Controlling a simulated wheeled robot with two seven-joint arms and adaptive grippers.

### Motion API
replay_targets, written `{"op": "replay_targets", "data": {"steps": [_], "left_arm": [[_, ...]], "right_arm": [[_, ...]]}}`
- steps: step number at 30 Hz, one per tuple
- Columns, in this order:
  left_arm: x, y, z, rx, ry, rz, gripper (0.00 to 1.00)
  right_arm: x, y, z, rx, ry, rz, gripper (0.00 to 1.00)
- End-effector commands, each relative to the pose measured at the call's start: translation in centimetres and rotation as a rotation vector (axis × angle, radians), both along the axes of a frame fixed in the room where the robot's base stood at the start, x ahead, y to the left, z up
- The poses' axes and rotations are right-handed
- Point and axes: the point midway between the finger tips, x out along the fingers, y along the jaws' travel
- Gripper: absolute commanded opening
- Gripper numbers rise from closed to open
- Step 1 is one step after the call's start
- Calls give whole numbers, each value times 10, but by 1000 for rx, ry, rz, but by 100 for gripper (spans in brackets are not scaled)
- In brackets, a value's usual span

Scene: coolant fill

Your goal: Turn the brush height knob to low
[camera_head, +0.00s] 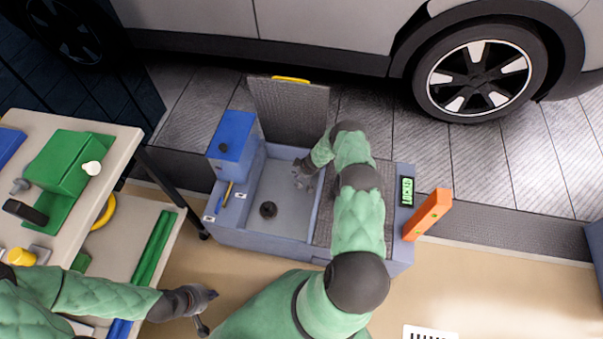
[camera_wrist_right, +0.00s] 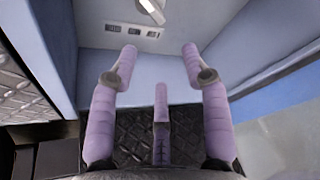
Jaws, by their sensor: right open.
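The machine (camera_head: 225,238) is a blue-grey box with an open compartment. My right gripper (camera_head: 303,170) reaches into this compartment near its back right. In the right wrist view the right gripper (camera_wrist_right: 160,52) is open, with its fingers spread and nothing between them. Beyond the fingertips is a pale wall with a white lever-like part (camera_wrist_right: 151,10) above a row of small dark labels (camera_wrist_right: 130,31). I cannot tell for sure that this part is the brush height knob. My left gripper (camera_head: 211,308) is apart from the machine, near the bottom, with its fingers spread and empty.
A round black part (camera_head: 268,209) is on the compartment floor. A blue tank (camera_head: 233,135) stands at the left, a raised lid (camera_head: 290,110) behind. An orange part (camera_head: 427,214) and a green display (camera_head: 407,190) are at the right. A cart (camera_head: 110,127) stands left; a car (camera_head: 320,35) is behind.

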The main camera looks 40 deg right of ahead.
Motion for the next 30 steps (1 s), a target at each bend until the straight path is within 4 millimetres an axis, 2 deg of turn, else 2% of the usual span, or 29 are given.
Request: {"op": "replay_targets", "data": {"steps": [1,2,6,7,11,19,30], "left_arm": [[0,0,0,0,0,0,0],[0,0,0,0,0,0,0],[0,0,3,0,0,0,0],[0,0,4,0,0,0,0],[0,0,13,0,0,0,0],[0,0,34,0,0,0,0],[0,0,61,0,0,0,0]], "right_arm": [[0,0,0,0,0,0,48],[0,0,0,0,0,0,42],[2,2,0,-22,4,29,3],[3,2,0,-34,6,46,0],[10,9,0,-124,29,174,0],[19,30,-1,-347,147,559,0],[11,73,-1,-508,369,1140,0]]}}
